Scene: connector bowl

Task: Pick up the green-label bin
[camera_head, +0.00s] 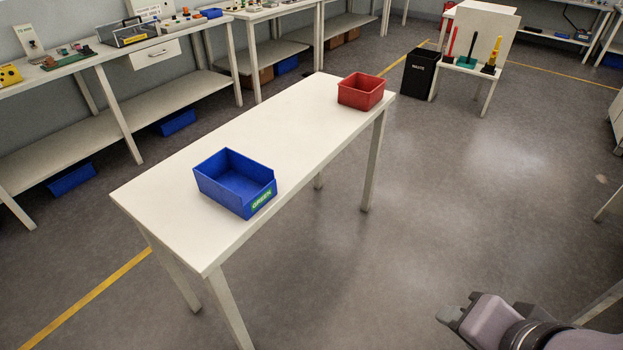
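A blue open-top bin (235,182) stands upright on the white table (290,132), near the table's front end. A green label reading "GREEN" is on its front wall, at the lower right. The bin looks empty. Part of my arm shows at the bottom right, with what looks like my gripper (452,314) at its left end. It is well to the right of the table and apart from the bin. Its fingers cannot be made out clearly, so I cannot tell whether it is open or shut.
A red bin (361,91) stands at the table's far end. The floor right of the table is clear. A black waste bin (419,73) and a small stand (466,71) with colored tools are behind. Benches (60,68) line the left wall.

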